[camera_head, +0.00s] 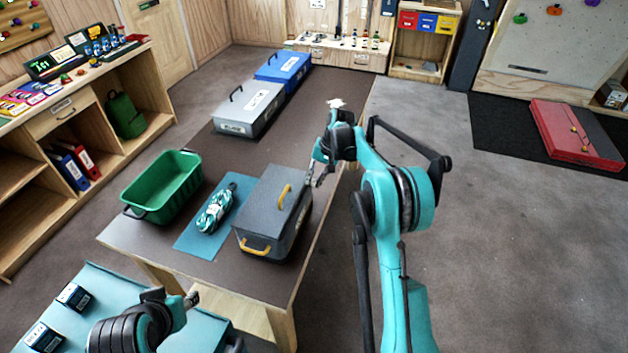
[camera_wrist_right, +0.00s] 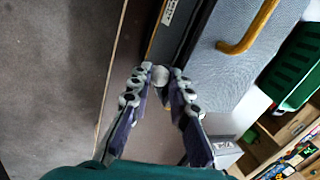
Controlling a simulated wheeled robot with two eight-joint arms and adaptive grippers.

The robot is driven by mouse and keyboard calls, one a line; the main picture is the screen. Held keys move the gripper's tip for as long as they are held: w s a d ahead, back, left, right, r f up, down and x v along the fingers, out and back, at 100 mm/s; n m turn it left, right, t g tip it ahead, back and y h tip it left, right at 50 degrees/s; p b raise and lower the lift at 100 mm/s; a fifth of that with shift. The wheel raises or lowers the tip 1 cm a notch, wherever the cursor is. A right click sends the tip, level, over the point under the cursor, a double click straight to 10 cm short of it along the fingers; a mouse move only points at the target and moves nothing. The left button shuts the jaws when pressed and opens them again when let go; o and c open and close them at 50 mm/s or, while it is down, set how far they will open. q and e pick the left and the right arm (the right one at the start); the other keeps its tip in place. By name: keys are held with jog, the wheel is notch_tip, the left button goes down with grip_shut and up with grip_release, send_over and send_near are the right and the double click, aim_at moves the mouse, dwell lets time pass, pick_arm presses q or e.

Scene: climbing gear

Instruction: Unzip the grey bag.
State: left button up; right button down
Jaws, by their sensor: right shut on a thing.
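The grey bag (camera_head: 262,205), with yellow handles, lies on the dark table at its right edge. My right gripper (camera_head: 314,180) is at the bag's far right side. In the right wrist view the fingers (camera_wrist_right: 160,84) close around a small round grey piece, the zip pull (camera_wrist_right: 159,75), at the edge of the grey bag (camera_wrist_right: 222,65). The fingers partly hide it, and the zip line is too small to follow. My left gripper (camera_head: 191,299) is at the lower left, apart from the bag; its finger opening is unclear.
A coiled rope (camera_head: 215,208) on a blue mat (camera_head: 190,243) and a green crate (camera_head: 157,207) are left of the bag. Another grey case (camera_head: 240,112) and a blue case (camera_head: 285,68) stand farther back.

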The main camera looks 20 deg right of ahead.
jog(key=c, duration=1.4)
grip_release()
jog(key=shift+r, duration=0.1)
jog(key=v, duration=1.2)
jog(key=shift+s, duration=0.1)
